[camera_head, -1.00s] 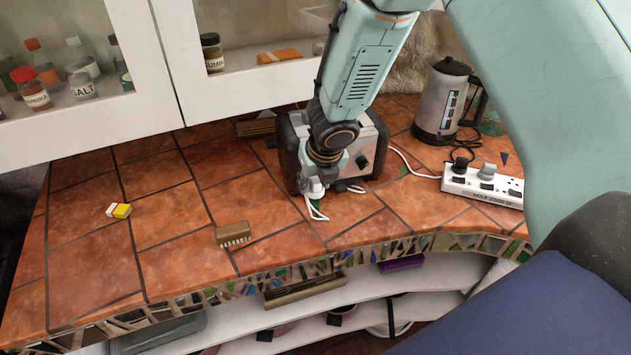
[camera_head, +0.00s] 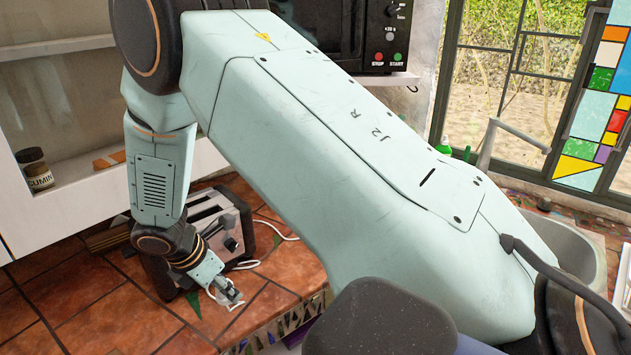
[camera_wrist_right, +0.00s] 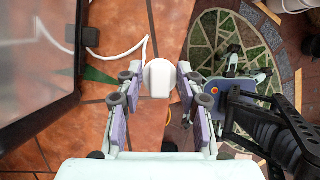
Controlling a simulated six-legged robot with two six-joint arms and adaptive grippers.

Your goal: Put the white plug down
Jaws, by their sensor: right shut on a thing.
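My right gripper (camera_head: 230,294) is low over the front of the tiled counter, in front of the toaster. In the right wrist view, the right gripper (camera_wrist_right: 152,88) has its two purple-padded fingers on either side of the white plug (camera_wrist_right: 160,78), shut on it. A white cord (camera_wrist_right: 128,52) runs from near the plug toward the toaster. In the head view the plug is mostly hidden by the fingers, and its cord shows as a small loop beside them. My left gripper is in neither view.
The silver and black toaster (camera_head: 208,222) stands close behind the gripper; its side also shows in the wrist view (camera_wrist_right: 40,85). The counter tiles (camera_head: 110,310) to the left are bare. The mosaic front edge is close by. My right arm covers the middle of the head view.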

